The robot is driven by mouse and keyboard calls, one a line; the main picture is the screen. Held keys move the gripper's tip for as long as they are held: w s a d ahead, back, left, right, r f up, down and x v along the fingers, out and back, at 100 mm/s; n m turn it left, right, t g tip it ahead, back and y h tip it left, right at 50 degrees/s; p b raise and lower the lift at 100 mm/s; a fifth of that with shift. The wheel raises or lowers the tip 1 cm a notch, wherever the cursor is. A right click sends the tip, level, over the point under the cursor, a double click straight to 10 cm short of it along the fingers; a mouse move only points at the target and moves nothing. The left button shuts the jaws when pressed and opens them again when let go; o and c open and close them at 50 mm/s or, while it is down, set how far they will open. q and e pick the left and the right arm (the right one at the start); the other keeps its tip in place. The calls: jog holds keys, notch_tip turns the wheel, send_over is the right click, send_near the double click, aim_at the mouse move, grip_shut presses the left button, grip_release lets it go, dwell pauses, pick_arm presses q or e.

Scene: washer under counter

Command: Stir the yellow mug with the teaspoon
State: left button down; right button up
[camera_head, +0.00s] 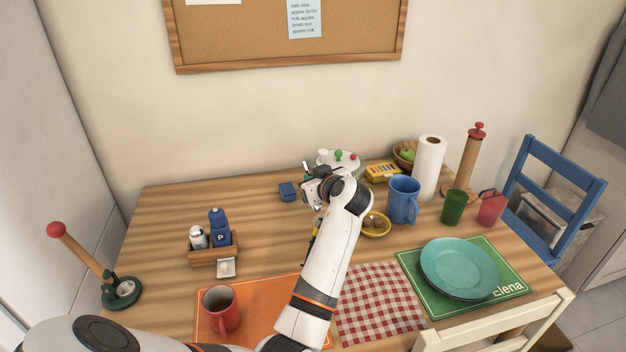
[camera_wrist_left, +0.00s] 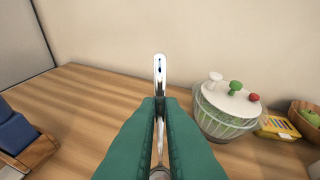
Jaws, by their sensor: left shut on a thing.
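My left gripper (camera_head: 318,190) is over the back middle of the table, at the end of my white arm. In the left wrist view its green fingers (camera_wrist_left: 160,104) are shut on a shiny metal handle (camera_wrist_left: 160,72), which looks like the teaspoon's. The handle sticks out beyond the fingertips. I cannot make out the yellow mug clearly. A small yellow patch (camera_head: 315,226) shows beside my forearm in the head view, but I cannot tell what it is. My right gripper is out of view.
A salad spinner (camera_wrist_left: 228,108) stands right of the gripper. A blue mug (camera_head: 403,199), a yellow bowl (camera_head: 384,229) and a paper roll (camera_head: 429,168) are to the right. A red mug (camera_head: 221,311) and a shaker caddy (camera_head: 212,256) are left. The table's back left is clear.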

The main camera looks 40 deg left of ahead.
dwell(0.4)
pick_arm(q)
notch_tip(320, 180, up, 5)
jog(key=p, duration=0.3)
jog(key=shift+p, duration=0.3)
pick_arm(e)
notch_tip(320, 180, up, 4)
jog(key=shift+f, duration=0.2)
pick_arm(q)
jog(key=shift+r, duration=0.1)
jog(key=s+d+f+m+t+h, duration=0.1)
jog(key=s+d+m+t+h, duration=0.2)
jog(key=s+d+m+h, duration=0.3)
jog(key=s+d+f+m+t+h, duration=0.2)
jog(key=s+d+m+t+h, duration=0.2)
jog(key=s+d, duration=0.5)
jog(key=d+m+h, duration=0.1)
jog(key=d+m, duration=0.1)
jog(key=d, duration=0.6)
jog(key=shift+s+h, duration=0.2)
jog(key=shift+h, duration=0.2)
jog(key=shift+f, duration=0.1)
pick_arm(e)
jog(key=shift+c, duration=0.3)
